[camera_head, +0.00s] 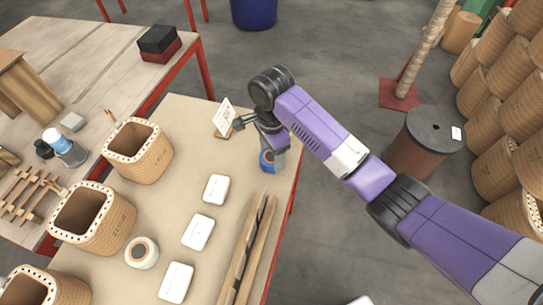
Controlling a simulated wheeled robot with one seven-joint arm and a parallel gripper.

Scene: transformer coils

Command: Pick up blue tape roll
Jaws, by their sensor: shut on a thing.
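The blue tape roll (267,161) is near the right edge of the beige table, below the end of my arm, and it looks small and partly hidden. My gripper (268,150) comes down over the roll from above and is shut on it. The fingers are small and partly covered by my wrist. I cannot tell whether the roll is touching the table or held just above it.
The beige table (185,205) carries several square coils, white boxes such as one (216,189), a beige tape roll (142,252), wooden strips (247,250) and a small upright card (224,117). A brown drum (420,150) stands on the floor to the right.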

